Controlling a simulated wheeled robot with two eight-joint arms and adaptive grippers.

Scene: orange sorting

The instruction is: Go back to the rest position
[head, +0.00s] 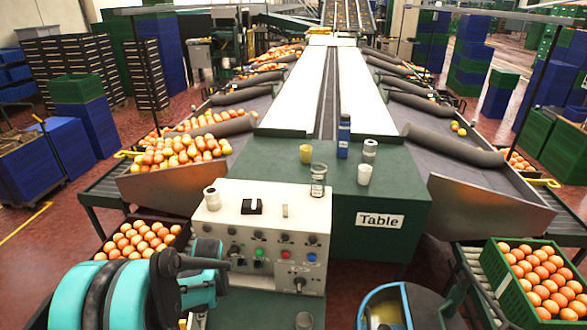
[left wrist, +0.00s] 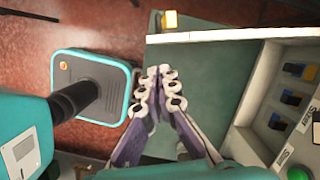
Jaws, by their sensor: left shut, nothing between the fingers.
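My left arm comes in at the lower left of the head view, beside the control box (head: 262,222). In the left wrist view my left gripper (left wrist: 158,77) has its fingers together with nothing between them. It is above a dark green surface, to the left of a panel with switches (left wrist: 285,100). In the head view its fingers are hard to make out.
A green crate of oranges (head: 497,290) stands at the right. A dark crate of oranges (head: 180,240) is left of the control box.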

